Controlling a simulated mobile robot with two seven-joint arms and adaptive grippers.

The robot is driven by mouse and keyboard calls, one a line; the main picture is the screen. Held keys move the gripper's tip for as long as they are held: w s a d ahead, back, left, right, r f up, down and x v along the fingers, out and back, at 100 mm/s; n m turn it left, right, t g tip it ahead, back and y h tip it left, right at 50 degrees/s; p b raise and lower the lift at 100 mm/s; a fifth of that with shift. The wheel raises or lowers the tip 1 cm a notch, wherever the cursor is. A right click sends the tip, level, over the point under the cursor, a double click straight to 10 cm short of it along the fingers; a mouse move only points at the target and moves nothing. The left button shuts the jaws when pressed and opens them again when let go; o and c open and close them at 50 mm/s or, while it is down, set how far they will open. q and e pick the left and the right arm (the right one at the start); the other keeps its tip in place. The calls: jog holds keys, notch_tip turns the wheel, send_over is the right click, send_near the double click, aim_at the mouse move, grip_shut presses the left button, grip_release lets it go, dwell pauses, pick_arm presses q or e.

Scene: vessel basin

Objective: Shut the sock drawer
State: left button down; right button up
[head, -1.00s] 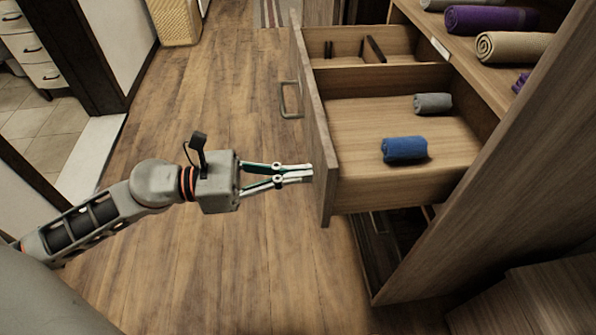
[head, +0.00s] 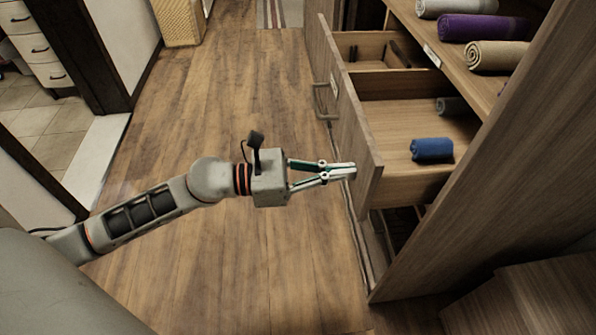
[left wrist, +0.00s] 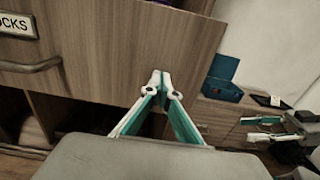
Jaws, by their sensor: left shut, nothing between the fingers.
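The sock drawer (head: 349,118) stands partly pulled out of the wooden cabinet. Its front bears a bar handle (head: 322,100), and a label ending in "OCKS" (left wrist: 16,24) shows in the left wrist view. A blue rolled sock (head: 432,149) and a grey roll (head: 452,106) lie inside. My left gripper (head: 353,171) is shut and empty, its tips at the drawer front near its near end, touching or almost touching it. The tips (left wrist: 160,76) also show against the lower part of the front. My right gripper (left wrist: 245,128) shows at the right of the left wrist view, its fingers apart.
The shelf above holds purple (head: 483,28) and beige (head: 497,54) rolls. The cabinet's side panel (head: 470,180) rises at the right of the drawer. Open space lies beneath the drawer. The wooden floor (head: 200,110) to the left is clear.

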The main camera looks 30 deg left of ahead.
aim_at(442, 164)
pick_arm(q)
jog(key=p+x, duration=0.1)
jog(key=x, duration=0.6)
jog(key=p+x, duration=0.1)
jog(key=x, duration=0.6)
jog(key=shift+w+d+r, duration=0.2)
jog(key=shift+d+r, duration=0.05)
jog(key=shift+d, duration=0.05)
jog(key=x, duration=0.6)
jog(key=shift+f, duration=0.25)
jog(key=x, duration=0.3)
jog(key=shift+w+d+f, duration=0.15)
jog(key=shift+w+d, duration=0.05)
jog(key=shift+d, duration=0.05)
jog(key=shift+w+d+b, duration=0.3)
jog(key=shift+w+d, duration=0.1)
jog(key=shift+d, duration=0.15)
jog(key=shift+r, duration=0.2)
pick_arm(e)
jog(key=shift+s+d+f+n+g+h, duration=0.35)
jog(key=shift+s+d+f, duration=0.2)
jog(key=shift+d+f, duration=0.25)
pick_arm(q)
jog(key=shift+r, duration=0.1)
pick_arm(e)
jog(key=shift+s+f, duration=0.1)
jog(key=shift+s, duration=0.1)
